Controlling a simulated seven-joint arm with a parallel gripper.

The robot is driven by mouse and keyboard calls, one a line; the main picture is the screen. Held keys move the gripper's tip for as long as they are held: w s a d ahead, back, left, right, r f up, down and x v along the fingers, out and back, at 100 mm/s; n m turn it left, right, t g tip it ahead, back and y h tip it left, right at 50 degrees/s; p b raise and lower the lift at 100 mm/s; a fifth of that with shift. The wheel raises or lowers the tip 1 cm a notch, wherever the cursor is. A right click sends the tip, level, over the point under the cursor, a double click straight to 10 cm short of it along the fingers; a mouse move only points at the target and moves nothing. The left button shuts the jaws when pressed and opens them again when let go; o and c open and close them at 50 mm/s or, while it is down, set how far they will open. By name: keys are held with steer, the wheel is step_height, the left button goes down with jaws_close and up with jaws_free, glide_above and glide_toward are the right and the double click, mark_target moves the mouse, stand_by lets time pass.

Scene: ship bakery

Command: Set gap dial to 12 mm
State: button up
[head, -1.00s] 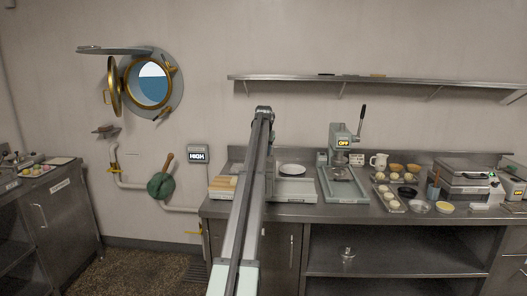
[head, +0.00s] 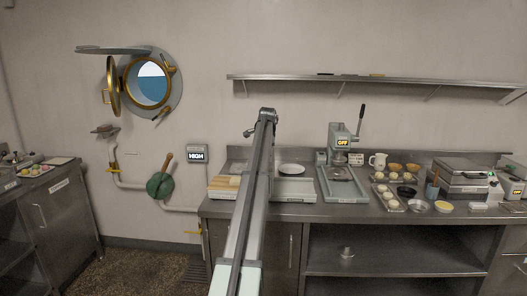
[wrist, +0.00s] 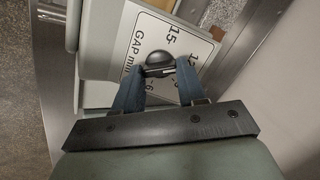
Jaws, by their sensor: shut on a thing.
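In the wrist view, the gap dial's white plate (wrist: 182,42) carries "GAP mm" and numbers that look like 15, 12 and 6. Its black knob (wrist: 157,59) sits between the two blue fingertips of my gripper (wrist: 160,72). The fingers are shut on the knob from both sides. I cannot tell which number the knob points at; the fingers and knob cover part of the scale. In the head view, my arm hides the dial and the fingers.
A wall shelf (head: 370,80) runs above.

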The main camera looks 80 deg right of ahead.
steer(key=shift+m, duration=0.3)
steer(key=o, duration=1.1)
steer(key=shift+c, duration=0.2)
steer(key=v, duration=1.3)
steer(key=shift+a+r, duration=0.2)
steer(key=shift+r, duration=0.15)
